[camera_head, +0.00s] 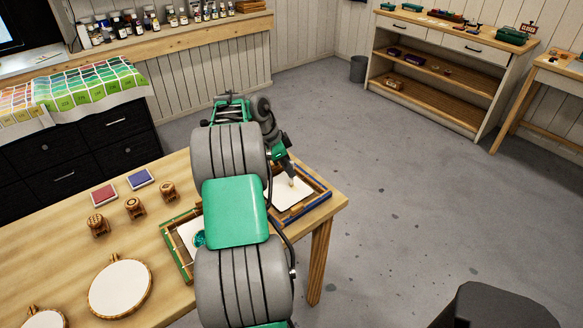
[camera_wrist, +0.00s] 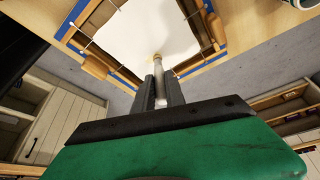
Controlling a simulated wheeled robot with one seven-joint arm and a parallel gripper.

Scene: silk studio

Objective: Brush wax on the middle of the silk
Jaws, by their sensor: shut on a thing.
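My gripper (camera_wrist: 165,90) is shut on a slim brush (camera_wrist: 158,65) with a pale, yellowish tip, seen clearly in the wrist view. The brush tip is over the white silk (camera_wrist: 135,25), which is stretched in a wooden frame. In the head view the brush tip shows as a small pale end above the silk (camera_head: 287,195), in the frame (camera_head: 312,205) at the table's right end. Whether the tip touches the silk cannot be told. My arm hides part of the silk and frame in the head view.
A second framed silk (camera_head: 190,236) with a teal patch lies left of my arm, partly hidden. Wooden stamps (camera_head: 134,208), a red ink pad (camera_head: 104,194), a blue ink pad (camera_head: 140,179) and round hoops (camera_head: 120,288) stand on the table (camera_head: 60,240). Open floor lies to the right.

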